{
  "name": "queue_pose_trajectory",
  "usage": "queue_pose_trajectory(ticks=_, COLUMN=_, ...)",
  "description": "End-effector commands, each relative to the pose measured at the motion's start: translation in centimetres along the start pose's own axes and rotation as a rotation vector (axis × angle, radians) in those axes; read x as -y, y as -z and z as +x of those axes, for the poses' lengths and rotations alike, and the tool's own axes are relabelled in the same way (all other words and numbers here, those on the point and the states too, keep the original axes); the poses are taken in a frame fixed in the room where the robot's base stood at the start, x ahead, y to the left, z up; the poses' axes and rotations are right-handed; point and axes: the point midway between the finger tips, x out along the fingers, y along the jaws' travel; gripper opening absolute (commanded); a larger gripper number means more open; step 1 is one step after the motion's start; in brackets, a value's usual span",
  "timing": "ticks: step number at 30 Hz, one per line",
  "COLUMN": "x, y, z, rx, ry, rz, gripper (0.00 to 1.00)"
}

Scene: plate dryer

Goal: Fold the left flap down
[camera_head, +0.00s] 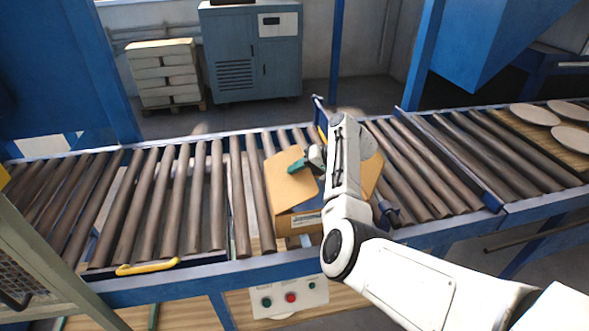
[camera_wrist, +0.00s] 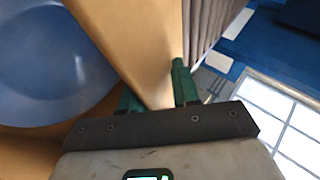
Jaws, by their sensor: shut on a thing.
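An open cardboard box (camera_head: 297,222) stands on the roller conveyor. Its left flap (camera_head: 288,180) is raised and leans outward to the left; it also shows in the wrist view (camera_wrist: 140,45). Its right flap (camera_head: 371,172) is partly hidden behind my arm. My gripper (camera_head: 306,163) is at the flap's upper right edge. In the wrist view, my gripper (camera_wrist: 158,88) has its green fingers on either side of the flap, shut on it. A blue round plate (camera_wrist: 50,60) shows inside the box in the wrist view. The box's inside is hidden in the head view.
The roller conveyor (camera_head: 180,200) has free room left of the box. Several round plates (camera_head: 535,114) lie on a board at the far right. A control panel (camera_head: 290,298) with buttons is below the conveyor's front rail. A yellow handle (camera_head: 147,267) is at the front left.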

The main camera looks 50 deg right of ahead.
Motion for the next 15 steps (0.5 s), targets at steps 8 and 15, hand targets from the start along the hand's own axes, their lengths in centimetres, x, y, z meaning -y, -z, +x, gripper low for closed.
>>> queue_pose_trajectory(ticks=8, x=-3.0, y=-1.3, z=1.8, rx=0.016, ry=-0.018, rz=0.004, gripper=0.0)
queue_pose_trajectory(ticks=15, x=-3.8, y=-1.6, z=2.5, rx=0.017, ry=-0.017, rz=0.002, gripper=0.0)
